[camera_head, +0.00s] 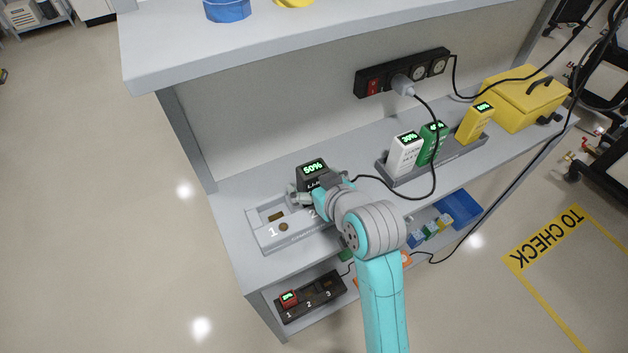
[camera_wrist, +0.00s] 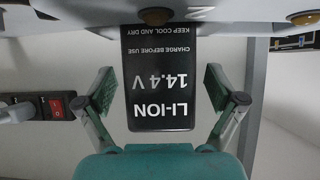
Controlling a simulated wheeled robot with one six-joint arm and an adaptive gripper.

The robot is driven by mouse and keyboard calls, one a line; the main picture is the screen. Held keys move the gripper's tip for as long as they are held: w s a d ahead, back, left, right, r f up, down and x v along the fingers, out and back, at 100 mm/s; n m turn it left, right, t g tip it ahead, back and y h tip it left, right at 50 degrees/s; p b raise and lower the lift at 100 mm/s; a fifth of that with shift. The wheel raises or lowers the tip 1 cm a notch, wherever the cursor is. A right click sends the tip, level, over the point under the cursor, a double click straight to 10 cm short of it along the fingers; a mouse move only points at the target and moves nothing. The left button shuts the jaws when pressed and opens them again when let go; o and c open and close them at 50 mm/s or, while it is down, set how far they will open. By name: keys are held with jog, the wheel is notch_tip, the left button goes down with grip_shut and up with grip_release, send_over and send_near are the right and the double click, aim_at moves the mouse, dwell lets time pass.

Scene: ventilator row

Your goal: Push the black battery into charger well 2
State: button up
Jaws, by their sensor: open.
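The black battery (camera_head: 313,172) stands upright at the right part of the pale grey charger (camera_head: 262,238), its green display reading 50%. My arm and gripper hide its lower part and the charger's right side, so how deep it sits cannot be told. The empty well by the number 1 (camera_head: 272,216) shows; well 2 is hidden. My gripper (camera_head: 316,197) is open in front of the battery. In the wrist view the battery (camera_wrist: 160,112), with its LI-ION 14.4 V label upside down, lies between the spread fingers (camera_wrist: 157,88), with a gap on each side.
A grey rack (camera_head: 437,163) to the right holds white, green and yellow batteries. A black cable (camera_head: 434,160) hangs from the power strip (camera_head: 402,73) across the shelf. An upper shelf (camera_head: 250,45) overhangs behind. A dark charger (camera_head: 310,297) with a red battery is below.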

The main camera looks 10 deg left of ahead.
jog(key=shift+v, duration=3.75)
jog(key=s+d+f+m+t+h, duration=0.3)
jog(key=s+d+f+m, duration=0.2)
jog(key=s+d+f, duration=0.8)
jog(key=s+d+r+m+t+h, duration=0.1)
jog(key=s+d, duration=0.2)
jog(key=s, duration=0.7)
jog(key=s+d+t+h, duration=0.1)
jog(key=s+d+h, duration=0.1)
jog(key=s, duration=0.9)
jog(key=shift+d+r+m+h, duration=0.3)
jog(key=shift+d+r+m, duration=0.1)
jog(key=shift+d, duration=0.5)
jog(key=shift+s, duration=0.1)
